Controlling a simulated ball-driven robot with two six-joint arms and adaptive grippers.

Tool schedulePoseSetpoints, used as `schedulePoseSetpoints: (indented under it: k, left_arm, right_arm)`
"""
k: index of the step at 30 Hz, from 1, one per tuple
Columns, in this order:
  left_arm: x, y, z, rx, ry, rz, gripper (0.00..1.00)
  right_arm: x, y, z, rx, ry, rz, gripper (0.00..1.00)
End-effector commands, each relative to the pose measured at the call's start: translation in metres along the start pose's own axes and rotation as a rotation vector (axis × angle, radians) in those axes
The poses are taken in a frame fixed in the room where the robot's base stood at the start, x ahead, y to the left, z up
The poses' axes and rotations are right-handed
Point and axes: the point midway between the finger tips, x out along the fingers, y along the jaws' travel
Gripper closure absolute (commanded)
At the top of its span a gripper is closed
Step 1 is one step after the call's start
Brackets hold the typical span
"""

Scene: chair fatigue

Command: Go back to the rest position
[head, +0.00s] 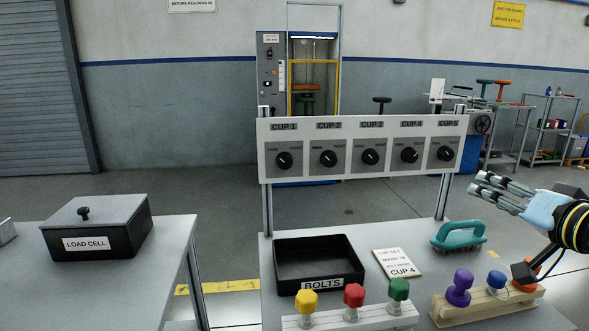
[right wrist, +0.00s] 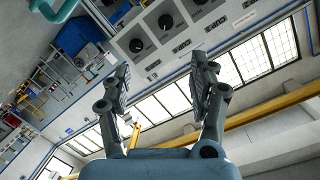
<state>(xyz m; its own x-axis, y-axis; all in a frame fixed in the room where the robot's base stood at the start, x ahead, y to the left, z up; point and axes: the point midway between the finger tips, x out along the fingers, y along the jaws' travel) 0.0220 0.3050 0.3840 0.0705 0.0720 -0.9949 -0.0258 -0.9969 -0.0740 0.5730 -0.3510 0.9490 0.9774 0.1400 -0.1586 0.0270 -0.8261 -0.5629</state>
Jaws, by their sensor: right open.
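My right gripper (head: 497,192) comes in from the right edge in the head view, raised above the right side of the table. Its fingers point left, and nothing shows between them. In the right wrist view the two fingers of my right gripper (right wrist: 160,85) stand apart and empty, with windows and wall behind them. My left gripper is not in the head view.
The panel of cup knobs (head: 362,146) stands at the table's back. A LOAD CELL box (head: 98,226) sits left.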

Motion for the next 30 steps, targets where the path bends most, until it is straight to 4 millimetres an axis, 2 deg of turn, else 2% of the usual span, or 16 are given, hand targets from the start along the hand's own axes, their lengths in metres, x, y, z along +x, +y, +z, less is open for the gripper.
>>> schedulePoseSetpoints:
  k: [8,14,20,24,30]
  left_arm:
    - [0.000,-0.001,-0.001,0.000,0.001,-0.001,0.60]
    - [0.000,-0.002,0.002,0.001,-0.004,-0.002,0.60]
    - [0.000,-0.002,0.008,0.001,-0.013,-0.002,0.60]
    - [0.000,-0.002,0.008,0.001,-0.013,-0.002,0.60]
    - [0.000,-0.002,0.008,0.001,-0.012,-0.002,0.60]
  right_arm:
    - [-0.018,0.000,0.046,-0.075,-0.113,0.056,0.39]
    - [-0.044,0.001,0.091,-0.159,-0.239,0.116,0.39]
    - [-0.093,0.003,0.149,-0.285,-0.430,0.205,0.39]
    - [-0.139,0.006,0.184,-0.375,-0.581,0.272,0.39]
    - [-0.206,0.009,0.216,-0.475,-0.784,0.359,0.39]
